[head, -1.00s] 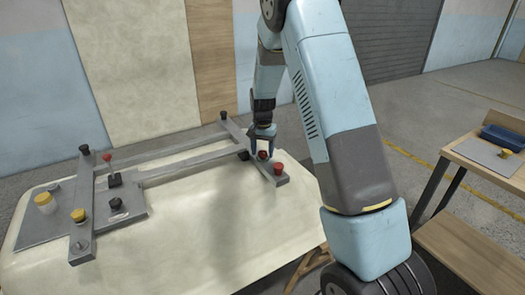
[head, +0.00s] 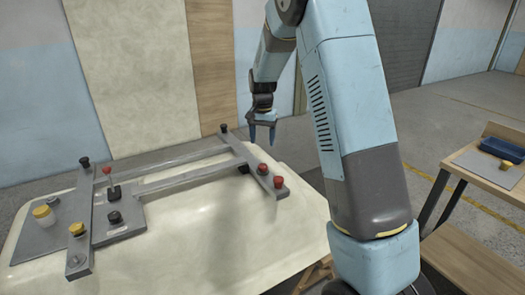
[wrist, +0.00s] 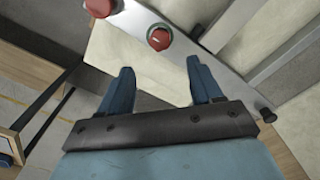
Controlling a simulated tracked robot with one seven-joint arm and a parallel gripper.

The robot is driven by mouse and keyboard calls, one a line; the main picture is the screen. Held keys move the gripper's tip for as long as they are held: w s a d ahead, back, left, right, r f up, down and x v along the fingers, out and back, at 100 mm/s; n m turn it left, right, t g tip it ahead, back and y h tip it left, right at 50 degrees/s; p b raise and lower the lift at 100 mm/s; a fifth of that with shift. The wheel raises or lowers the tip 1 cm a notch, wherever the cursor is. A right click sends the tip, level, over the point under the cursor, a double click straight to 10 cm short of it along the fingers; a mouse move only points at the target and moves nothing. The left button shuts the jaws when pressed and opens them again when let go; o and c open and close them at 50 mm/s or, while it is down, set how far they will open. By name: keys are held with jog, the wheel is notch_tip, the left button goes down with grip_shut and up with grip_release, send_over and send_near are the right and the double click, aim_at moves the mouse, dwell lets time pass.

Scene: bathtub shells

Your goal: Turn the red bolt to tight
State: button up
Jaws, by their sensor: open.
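Two red bolt heads stand on the grey crossbar at the right end of the frame: one nearer the middle (head: 262,169), one at the bar's end (head: 278,181). I cannot tell which is the task's bolt. In the wrist view one red head (wrist: 158,38) lies beyond and between my fingers, and the other (wrist: 100,7) is at the top edge. My gripper (head: 262,135) is open and empty, fingers down, above and apart from the nearer head. Its spread fingers also show in the wrist view (wrist: 161,84). How tight either bolt sits cannot be seen.
The grey metal frame (head: 190,181) lies on a cream tub shell (head: 200,240). Black knobs (head: 243,168), a red-topped lever (head: 107,170) and yellow caps (head: 43,212) rise from it. A wooden bench (head: 480,185) with a blue tray stands at right. Air around my gripper is clear.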

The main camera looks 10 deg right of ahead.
jog(key=shift+r, duration=1.3)
jog(key=s+d+r+n+t, duration=0.3)
jog(key=s+r, duration=1.2)
jog(key=s, duration=0.3)
jog(key=s+d+r+n+t, duration=0.1)
jog(key=s+n+t, duration=0.1)
jog(key=s, duration=1.8)
jog(key=shift+s+d+r+n+t, duration=0.15)
jog(key=shift+s+d+n+t, duration=0.15)
jog(key=shift+n, duration=0.1)
